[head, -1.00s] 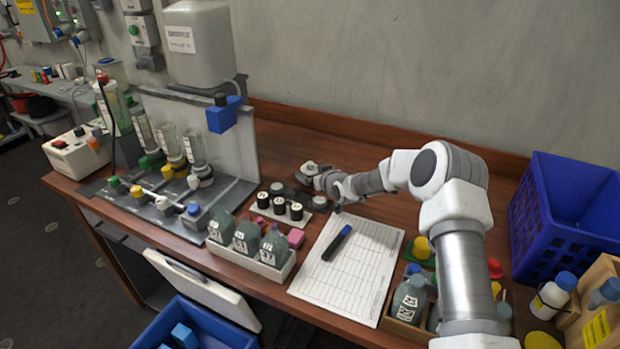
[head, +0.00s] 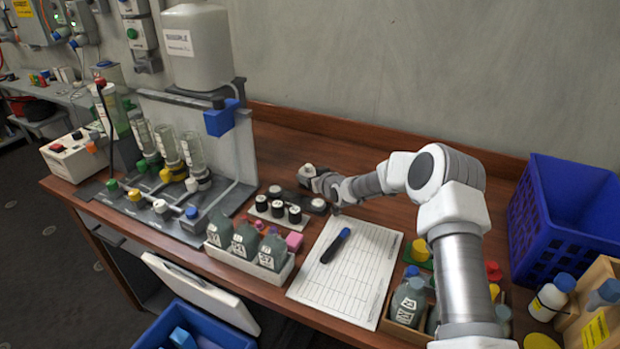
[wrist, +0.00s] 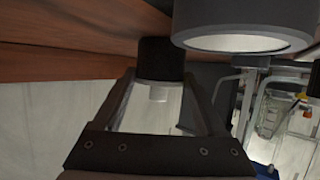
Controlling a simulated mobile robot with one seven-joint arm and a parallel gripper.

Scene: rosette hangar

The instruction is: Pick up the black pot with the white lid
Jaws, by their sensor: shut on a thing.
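The black pot with the white lid (wrist: 160,58) is between my gripper's two fingers in the wrist view, which looks upside down, with its pale lid end below the black body. My gripper (wrist: 160,82) is shut on it. In the head view my gripper (head: 313,177) is behind the pot rows, with the pot's pale top (head: 308,169) at its tip. The fingers partly hide the pot there. I cannot tell whether its base touches the bench.
A dark strip near the gripper holds white-topped pots (head: 318,204) (head: 275,190). In front stands a row of black pots (head: 278,208). A bottle tray (head: 280,279), a sheet with a marker (head: 335,246) and a blue crate (head: 550,250) are around. Bench behind the gripper is clear.

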